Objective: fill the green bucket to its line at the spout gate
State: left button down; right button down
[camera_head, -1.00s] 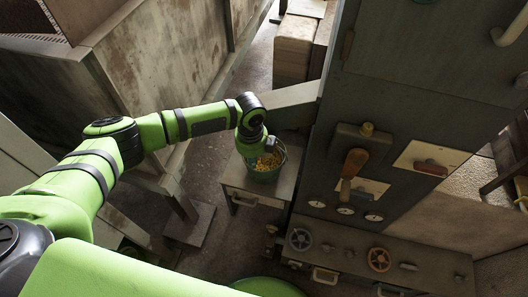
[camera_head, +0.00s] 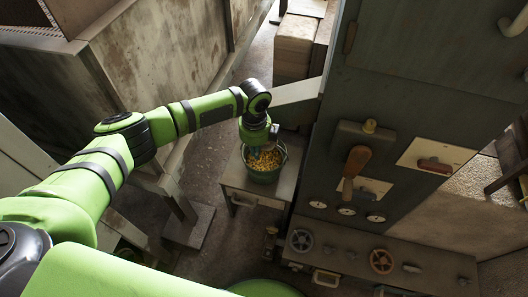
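The green bucket (camera_head: 264,176) stands on a small grey stand below a sloping grey chute (camera_head: 296,95) that comes off the left side of the tall machine. Yellow grain-like pieces show inside the bucket; its fill line cannot be made out. A lever with a reddish-brown handle (camera_head: 355,160) is on the machine's front. My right gripper is not in view.
The stand (camera_head: 286,185) has a little bare top around the bucket. A rusty metal bin (camera_head: 165,60) is at the left. Floor shows between them.

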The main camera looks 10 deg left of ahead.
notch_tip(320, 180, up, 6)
jog(key=p, duration=0.6)
